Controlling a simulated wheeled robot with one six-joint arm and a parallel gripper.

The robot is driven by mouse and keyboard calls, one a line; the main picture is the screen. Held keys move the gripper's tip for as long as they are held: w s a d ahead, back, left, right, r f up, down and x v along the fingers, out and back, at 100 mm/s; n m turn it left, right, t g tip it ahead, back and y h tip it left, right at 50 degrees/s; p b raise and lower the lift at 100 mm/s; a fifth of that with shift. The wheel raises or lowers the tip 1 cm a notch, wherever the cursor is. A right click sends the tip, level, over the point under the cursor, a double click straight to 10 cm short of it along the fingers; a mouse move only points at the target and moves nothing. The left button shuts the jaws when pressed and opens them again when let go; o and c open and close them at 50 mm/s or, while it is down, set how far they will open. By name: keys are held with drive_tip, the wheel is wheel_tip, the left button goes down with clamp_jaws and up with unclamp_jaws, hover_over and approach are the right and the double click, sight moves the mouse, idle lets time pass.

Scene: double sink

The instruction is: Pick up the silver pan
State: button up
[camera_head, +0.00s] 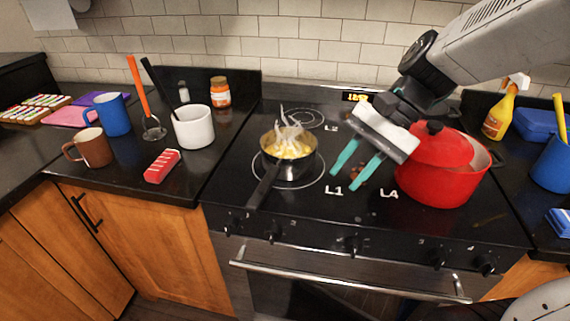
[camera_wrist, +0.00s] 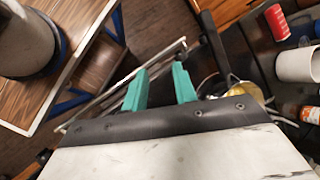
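The silver pan (camera_head: 294,171) sits on the left front burner. It holds steaming yellow food, and its black handle (camera_head: 263,187) points toward the front edge of the stove. In the wrist view, the pan's black handle (camera_wrist: 214,42) shows right of the fingers, and its body is partly hidden by my gripper's housing. My gripper (camera_head: 347,180) has two teal fingers, apart and empty. It hangs over the stove to the right of the pan, not touching it. The fingers also show in the wrist view (camera_wrist: 159,70).
A red pot (camera_head: 440,186) stands on the burner right of my gripper, close to it. A white container (camera_head: 193,129) and a red-and-white item (camera_head: 162,167) are on the left counter. The oven handle (camera_head: 350,282) runs along the front.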

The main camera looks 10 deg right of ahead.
drive_tip(key=w+f+m+y, duration=0.2)
drive_tip(key=w+m+y, duration=0.15)
drive_tip(key=w, duration=0.35)
drive_tip(key=m+t+y, duration=0.3)
drive_tip(key=m, duration=0.4)
approach(278, 171)
drive_tip(key=w+d, duration=0.2)
drive_tip(key=w, duration=0.3)
drive_tip(key=x, duration=0.7)
drive_tip(key=shift+s+a+f, duration=0.15)
drive_tip(key=shift+a, duration=0.05)
clamp_jaws()
